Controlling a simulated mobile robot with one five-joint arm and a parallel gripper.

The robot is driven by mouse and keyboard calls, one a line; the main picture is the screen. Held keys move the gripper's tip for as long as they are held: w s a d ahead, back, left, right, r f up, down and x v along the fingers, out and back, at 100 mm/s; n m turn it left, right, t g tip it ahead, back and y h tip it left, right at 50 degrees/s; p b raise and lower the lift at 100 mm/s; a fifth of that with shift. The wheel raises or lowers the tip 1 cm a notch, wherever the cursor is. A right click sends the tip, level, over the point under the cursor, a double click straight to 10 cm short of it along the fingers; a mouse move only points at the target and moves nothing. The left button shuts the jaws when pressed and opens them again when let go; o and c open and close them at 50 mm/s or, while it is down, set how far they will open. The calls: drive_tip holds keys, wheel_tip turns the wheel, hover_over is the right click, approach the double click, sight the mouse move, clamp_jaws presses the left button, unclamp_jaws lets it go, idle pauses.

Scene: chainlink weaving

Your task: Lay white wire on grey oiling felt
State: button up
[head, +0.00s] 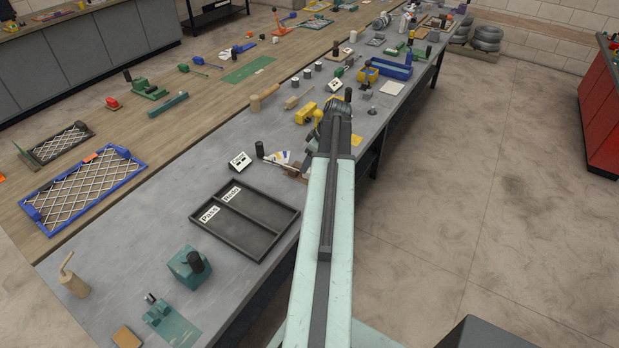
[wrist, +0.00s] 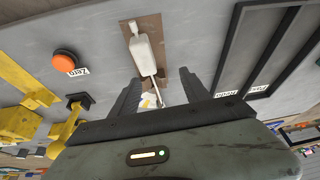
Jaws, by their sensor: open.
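My gripper (wrist: 158,82) is open in the wrist view, with its two dark fingers apart and nothing clearly held between them. Beyond the fingertips a white rounded piece with a thin shaft (wrist: 145,50) lies over a brown patch (wrist: 153,24) on the grey bench. The shaft's lower end shows between the fingers. I cannot tell whether this is the white wire. My arm hides part of the bench around the gripper in the head view.
A dark two-compartment tray (head: 273,245) with labels lies on the near bench. Yellow tools (wrist: 24,92) and an orange button (wrist: 66,62) are left of the gripper in the wrist view. Blue-framed mesh (head: 137,160) lies on the wooden bench. The floor at right is open.

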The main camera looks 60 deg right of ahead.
drive_tip(key=shift+s+d, duration=1.15)
drive_tip(key=shift+s, duration=0.1)
drive_tip(key=shift+b+x, duration=1.15)
drive_tip(key=shift+w+f, duration=0.1)
drive_tip(key=shift+f, duration=0.2)
drive_tip(key=shift+r, duration=0.1)
drive_tip(key=b+x, duration=0.5)
drive_tip(key=shift+w+d, duration=0.1)
drive_tip(key=shift+w, duration=0.15)
drive_tip(key=shift+r, duration=0.1)
clamp_jaws()
